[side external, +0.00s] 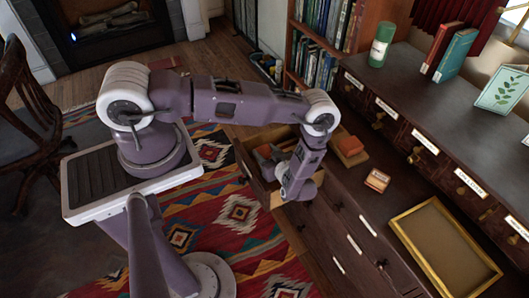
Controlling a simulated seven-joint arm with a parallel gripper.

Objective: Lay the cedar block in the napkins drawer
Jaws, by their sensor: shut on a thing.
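My gripper (273,157) reaches left from the end of my arm, over a pulled-out drawer (243,160) in the dark wooden cabinet. It is shut on a small reddish-brown block (264,151), which I take to be the cedar block. The block is partly hidden by the grey fingers, and I cannot tell whether it touches the drawer floor. My wrist hides part of the drawer. The label on this drawer is not readable, so I cannot tell whether it is the napkins drawer.
Small labelled drawers (425,142) line the back. A green canister (381,45) and books (455,55) stand above them. A patterned rug (235,215) covers the floor.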

